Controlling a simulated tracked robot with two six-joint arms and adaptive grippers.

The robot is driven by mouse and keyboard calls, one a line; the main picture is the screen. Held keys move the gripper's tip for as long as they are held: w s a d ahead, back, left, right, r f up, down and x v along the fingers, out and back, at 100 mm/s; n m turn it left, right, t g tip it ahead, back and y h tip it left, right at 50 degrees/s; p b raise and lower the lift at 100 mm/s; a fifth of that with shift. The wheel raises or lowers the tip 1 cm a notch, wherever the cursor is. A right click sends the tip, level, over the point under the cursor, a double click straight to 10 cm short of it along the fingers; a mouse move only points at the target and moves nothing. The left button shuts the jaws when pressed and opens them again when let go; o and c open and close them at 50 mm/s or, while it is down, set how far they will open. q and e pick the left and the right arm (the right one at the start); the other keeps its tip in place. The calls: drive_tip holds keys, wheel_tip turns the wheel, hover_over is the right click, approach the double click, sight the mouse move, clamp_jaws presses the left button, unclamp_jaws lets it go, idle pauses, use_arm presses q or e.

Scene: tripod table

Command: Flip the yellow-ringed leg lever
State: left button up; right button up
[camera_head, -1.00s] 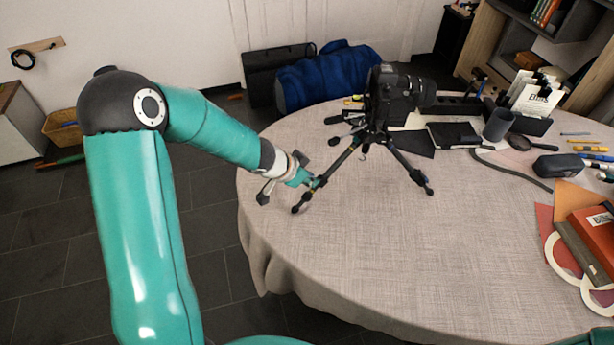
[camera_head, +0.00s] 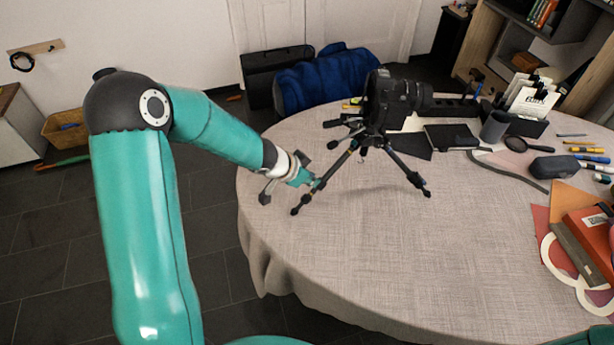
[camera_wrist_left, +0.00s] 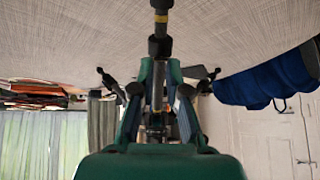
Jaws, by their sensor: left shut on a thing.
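A black tripod (camera_head: 398,163) carrying a black camera (camera_head: 392,100) stands on the table. Its near-left leg slants down to a foot (camera_head: 296,210) near the table's left edge. A small yellow ring (camera_wrist_left: 161,17) shows on a leg at the top of the left wrist view. My left gripper (camera_head: 317,184) is at the lower part of the near-left leg, its fingers shut on the leg. In the left wrist view the gripper (camera_wrist_left: 160,95) has the dark leg part between its fingers. The lever itself is too small and covered to make out, so its position cannot be told.
The round table (camera_head: 360,260) has clear cloth in front of the tripod. A mug (camera_head: 495,126), a dark case (camera_head: 556,167) and a red book (camera_head: 592,235) lie to the right. A blue bag (camera_head: 328,75) is on the floor behind the table.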

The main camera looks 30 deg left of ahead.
use_arm(q)
drive_tip(key=shift+w+d+r+p, duration=0.15)
drive_tip(key=shift+w+r+p, duration=0.2)
clamp_jaws()
drive_tip(key=shift+f, duration=0.1)
drive_tip(key=shift+o, duration=1.2)
unclamp_jaws()
drive_tip(key=shift+s, duration=0.1)
drive_tip(key=p+v, duration=0.4)
drive_tip(key=v, duration=0.2)
drive_tip(key=shift+s, duration=0.1)
